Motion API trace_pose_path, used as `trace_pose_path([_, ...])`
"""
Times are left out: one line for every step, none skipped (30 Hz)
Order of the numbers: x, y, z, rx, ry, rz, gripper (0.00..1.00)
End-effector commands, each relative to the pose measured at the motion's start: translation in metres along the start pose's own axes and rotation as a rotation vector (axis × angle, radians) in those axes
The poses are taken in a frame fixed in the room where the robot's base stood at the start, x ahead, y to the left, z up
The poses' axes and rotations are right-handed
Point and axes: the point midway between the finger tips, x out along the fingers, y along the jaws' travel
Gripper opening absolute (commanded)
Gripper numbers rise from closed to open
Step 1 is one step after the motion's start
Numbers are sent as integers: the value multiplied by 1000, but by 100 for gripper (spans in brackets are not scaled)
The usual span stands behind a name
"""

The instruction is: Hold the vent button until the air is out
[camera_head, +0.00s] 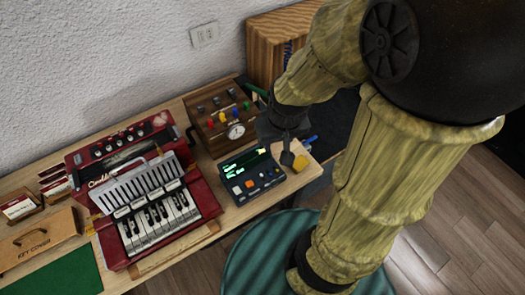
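A dark control box (251,174) with a green lit display (245,160) stands near the table's right end. I cannot read which one is the vent button. Behind it a wooden panel (222,117) carries a round gauge (236,131) and coloured knobs. My gripper (287,158) points down at the back right of the control box. Its fingers are dark and small here, so I cannot tell their opening or any contact.
A red accordion-like keyboard instrument (140,190) fills the table's middle. A yellow block (300,163) is at the right edge, by my gripper. A wooden key cover (38,240), card holders and a green mat (58,275) lie left. A wooden cabinet (268,52) stands behind.

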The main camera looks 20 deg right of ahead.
Motion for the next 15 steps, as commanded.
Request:
trace_pose_path([0,0,0,0,0,0,36])
trace_pose_path([0,0,0,0,0,0,36])
trace_pose_path([0,0,0,0,0,0,36])
trace_pose_path([0,0,0,0,0,0,36])
trace_pose_path([0,0,0,0,0,0,32])
trace_pose_path([0,0,0,0,0,0,25])
trace_pose_path([0,0,0,0,0,0,19])
trace_pose_path([0,0,0,0,0,0,13])
trace_pose_path([0,0,0,0,0,0,5])
trace_pose_path([0,0,0,0,0,0,0])
trace_pose_path([0,0,0,0,0,0,0])
trace_pose_path([0,0,0,0,0,0,0])
trace_pose_path([0,0,0,0,0,0,0])
trace_pose_path([0,0,0,0,0,0,0])
trace_pose_path([0,0,0,0,0,0,0])
